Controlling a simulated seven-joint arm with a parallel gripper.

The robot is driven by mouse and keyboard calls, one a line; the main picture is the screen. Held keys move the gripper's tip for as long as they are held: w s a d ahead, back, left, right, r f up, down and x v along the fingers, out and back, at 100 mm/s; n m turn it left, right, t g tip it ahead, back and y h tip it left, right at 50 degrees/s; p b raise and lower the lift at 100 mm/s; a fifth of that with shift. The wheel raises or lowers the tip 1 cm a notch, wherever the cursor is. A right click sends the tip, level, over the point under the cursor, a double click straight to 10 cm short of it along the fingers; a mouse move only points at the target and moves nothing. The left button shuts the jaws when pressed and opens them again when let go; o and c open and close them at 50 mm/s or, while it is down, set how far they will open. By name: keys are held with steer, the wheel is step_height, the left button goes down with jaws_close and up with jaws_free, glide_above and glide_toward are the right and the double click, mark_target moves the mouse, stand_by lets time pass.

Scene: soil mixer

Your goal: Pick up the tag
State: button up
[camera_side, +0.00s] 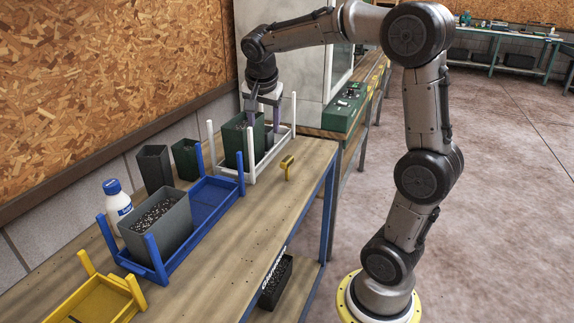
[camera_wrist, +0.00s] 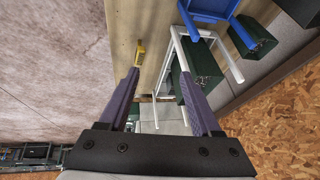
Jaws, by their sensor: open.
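The tag is a small yellow piece (camera_side: 287,166) on the bare wooden bench top, to the right of the white rack. It also shows in the wrist view (camera_wrist: 140,54), just beyond the tip of the left-hand finger. My gripper (camera_side: 263,124) is open with purple fingers, pointing down at the white rack and the dark green bin, to the upper left of the tag. In the wrist view the fingers (camera_wrist: 159,78) are spread apart with no object held between them. One finger overlaps the green bin there, and I cannot tell whether they touch.
The white rack (camera_side: 257,172) holds a dark green bin (camera_side: 235,145) of soil. A blue rack (camera_side: 212,203) with a grey soil bin (camera_side: 158,225), a white bottle (camera_side: 117,203) and a yellow rack (camera_side: 100,300) stand leftward.

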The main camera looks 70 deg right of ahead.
steer(key=w+d+f+m+g, duration=0.1)
steer(key=d+f+m+g, duration=0.1)
steer(key=d+f, duration=0.4)
steer(key=g, duration=0.1)
glide_toward(289, 166)
steer(key=d+f, duration=0.4)
steer(key=shift+w+f, duration=0.25)
steer(key=shift+x, duration=3.25)
steer(key=shift+w+a, duration=0.15)
steer(key=shift+c, duration=0.3)
jaws_close()
